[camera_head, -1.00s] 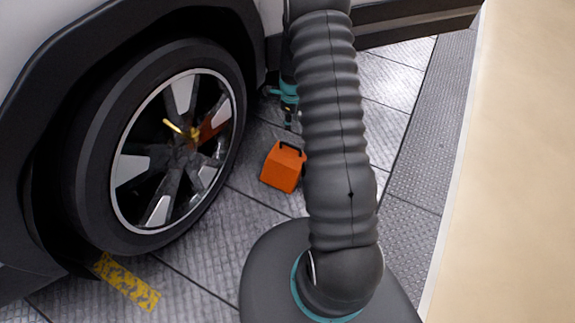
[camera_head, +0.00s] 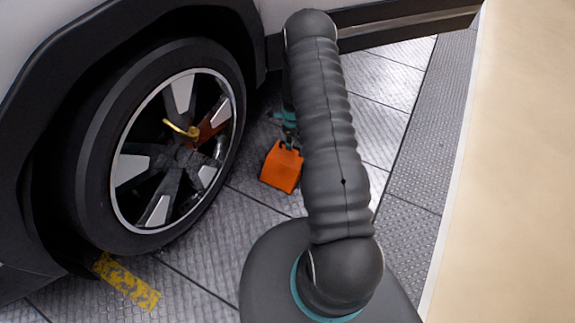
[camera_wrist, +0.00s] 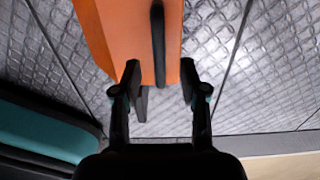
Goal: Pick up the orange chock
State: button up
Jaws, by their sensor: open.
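The orange chock (camera_head: 281,167) stands on the floor to the right of the car's wheel in the head view. In the wrist view the orange chock (camera_wrist: 128,35) fills the top middle, with a black handle bar (camera_wrist: 158,45) along it. My gripper (camera_wrist: 160,75) is open, its two black fingers on either side of the chock's near end. I cannot tell whether either finger touches it. In the head view my gripper (camera_head: 288,138) shows just above the chock, partly hidden by my arm.
The car's wheel (camera_head: 160,145) stands close to the left of the chock. The car's sill (camera_head: 400,25) runs above and behind. A yellow marking strip (camera_head: 127,282) is on the floor at lower left. A tan surface (camera_head: 515,180) fills the right side. Tiled floor lies open around the chock.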

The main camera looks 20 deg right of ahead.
jog(key=shift+f, duration=1.85)
grip_shut()
